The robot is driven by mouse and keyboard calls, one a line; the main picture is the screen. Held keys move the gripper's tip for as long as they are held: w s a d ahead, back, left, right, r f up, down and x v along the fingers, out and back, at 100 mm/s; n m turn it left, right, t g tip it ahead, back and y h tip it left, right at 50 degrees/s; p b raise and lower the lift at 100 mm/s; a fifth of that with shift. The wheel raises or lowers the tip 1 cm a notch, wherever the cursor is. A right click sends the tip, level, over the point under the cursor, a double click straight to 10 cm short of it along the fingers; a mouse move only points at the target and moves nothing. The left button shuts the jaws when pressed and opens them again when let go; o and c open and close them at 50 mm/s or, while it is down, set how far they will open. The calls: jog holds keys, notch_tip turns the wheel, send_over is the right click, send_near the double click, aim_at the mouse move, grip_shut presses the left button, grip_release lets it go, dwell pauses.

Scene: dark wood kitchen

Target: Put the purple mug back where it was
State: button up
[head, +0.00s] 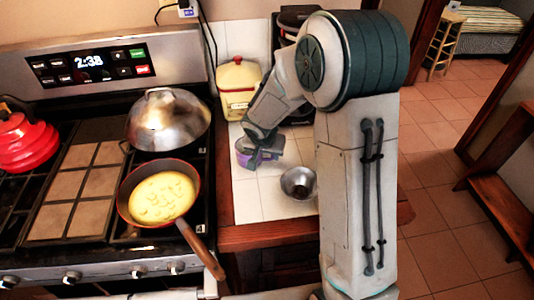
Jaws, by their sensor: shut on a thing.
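The purple mug (243,160) is on or just above the white tiled counter, between the stove and my arm. My gripper (258,152) is at the mug, shut on it, and covers part of it. The fingers are small and partly hidden by the wrist. I cannot tell whether the mug's base touches the tiles.
A metal bowl (299,183) stands on the counter right of the mug. A yellow container with a red knob (238,88) stands behind it. Left on the stove are a pan of yellow food (160,196), a domed lid (168,122) and a red kettle (24,142). Bare tiles (258,200) lie in front.

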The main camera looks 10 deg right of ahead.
jog(key=shift+f, duration=0.2)
jog(key=shift+f, duration=0.15)
jog(key=o, duration=1.3)
jog(key=shift+c, duration=0.2)
jog(key=shift+s+r, duration=0.15)
jog(key=shift+r, duration=0.45)
jog(key=v, duration=1.1)
jog(key=s+d+r+n, duration=0.1)
jog(key=s+d+r, duration=0.1)
jog(key=s, duration=0.5)
jog(key=s+d+r+n+y, duration=0.1)
jog(key=s+d+r+n, duration=0.1)
jog(key=s, duration=0.5)
jog(key=s+d+r+n+g, duration=0.1)
jog(key=s+d+r, duration=0.1)
jog(key=s, duration=0.5)
jog(key=shift+s+d+n+y, duration=0.2)
jog(key=shift+d+n+y, duration=0.1)
jog(key=shift+d, duration=0.6)
